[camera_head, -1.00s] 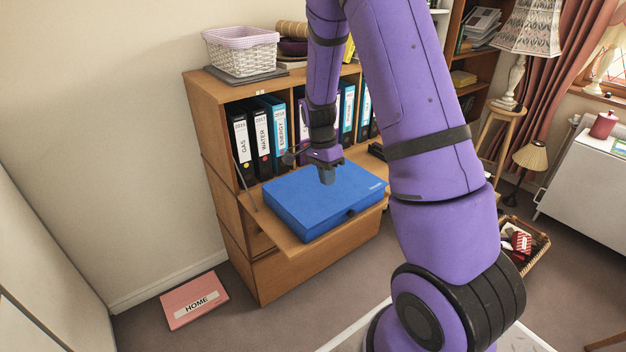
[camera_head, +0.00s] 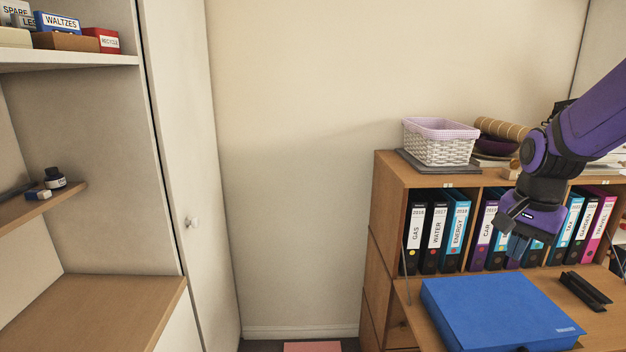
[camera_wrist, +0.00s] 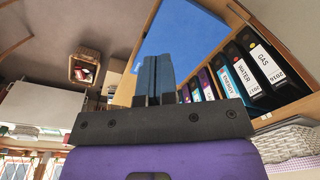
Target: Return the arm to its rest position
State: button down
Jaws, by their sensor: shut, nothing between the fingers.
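My gripper (camera_head: 516,246) is at the right of the head view, on my purple arm, pointing down. Its fingers are shut with nothing between them. It is in front of the row of binders and above the back part of a blue box file (camera_head: 497,312), apart from it. The blue box file lies closed on the bureau's fold-down flap (camera_head: 411,297). In the wrist view the shut fingers (camera_wrist: 158,78) show at the middle, with the blue box file (camera_wrist: 200,32) beyond them.
Upright binders (camera_head: 436,236) fill the bureau (camera_head: 390,190) shelf. A white basket (camera_head: 440,146) stands on top. A black object (camera_head: 585,291) lies on the flap's right. Shelves (camera_head: 80,58) and a white door (camera_head: 190,150) are at left. A wicker basket (camera_wrist: 84,66) stands on the floor.

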jog(key=s+a+r+n+t, duration=0.2)
jog(key=s+r+n, duration=0.3)
jog(key=s, duration=0.3)
jog(key=s+a+r+n+t, duration=0.2)
jog(key=s+a+r+n, duration=0.2)
jog(key=s, duration=0.5)
jog(key=shift+s+a+r+n, duration=0.25)
jog(key=shift+r+n, duration=0.25)
jog(key=shift+r, duration=0.45)
